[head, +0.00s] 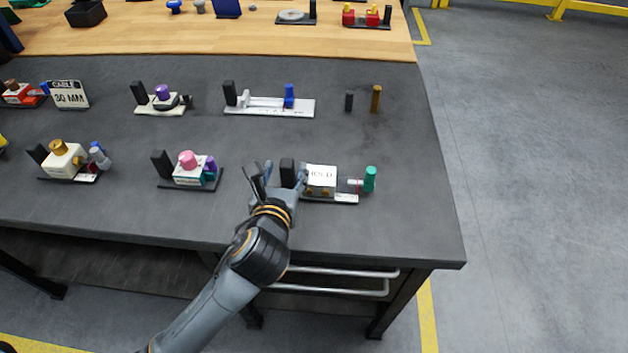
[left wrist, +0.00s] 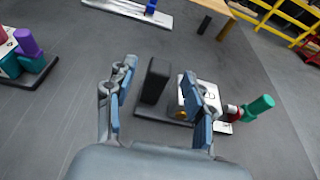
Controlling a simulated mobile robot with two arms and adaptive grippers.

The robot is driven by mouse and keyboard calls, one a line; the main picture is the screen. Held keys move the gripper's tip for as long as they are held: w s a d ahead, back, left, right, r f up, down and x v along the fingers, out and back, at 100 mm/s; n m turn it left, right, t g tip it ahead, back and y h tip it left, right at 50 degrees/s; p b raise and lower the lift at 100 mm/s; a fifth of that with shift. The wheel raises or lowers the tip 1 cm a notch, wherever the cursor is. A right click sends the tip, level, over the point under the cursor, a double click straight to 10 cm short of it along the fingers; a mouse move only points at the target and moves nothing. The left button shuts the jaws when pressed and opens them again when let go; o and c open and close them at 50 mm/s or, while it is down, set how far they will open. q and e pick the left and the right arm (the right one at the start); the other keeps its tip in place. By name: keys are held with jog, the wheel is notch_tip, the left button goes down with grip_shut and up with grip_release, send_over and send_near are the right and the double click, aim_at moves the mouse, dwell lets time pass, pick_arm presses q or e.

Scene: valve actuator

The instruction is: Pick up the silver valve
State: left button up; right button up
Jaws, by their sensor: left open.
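No part is plainly marked as the silver valve. The nearest fixture has a white block lettered HOLD (head: 321,180), a short silver stem (head: 354,183) and a green handle (head: 370,179). The green handle also shows in the left wrist view (left wrist: 261,105). My left gripper (head: 281,178) is open at the left end of this fixture. Its fingers are on either side of a black upright post (left wrist: 155,80), and I cannot tell whether they touch it. The right finger hides part of the white block in the left wrist view. My right gripper is out of view.
A white-plate fixture with a silver bar (head: 262,101) and blue knob stands behind. Two pegs, black (head: 349,101) and brass (head: 376,99), stand back right. The dark table's right side is clear.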

aim_at(286, 164)
pick_arm(q)
jog(key=x, duration=0.3)
jog(key=shift+w+f, duration=0.1)
jog(key=shift+f, duration=0.1)
grip_shut()
jog(key=shift+r, duration=0.1)
notch_tip(286, 164, up, 9)
jog(key=shift+f, duration=4.1)
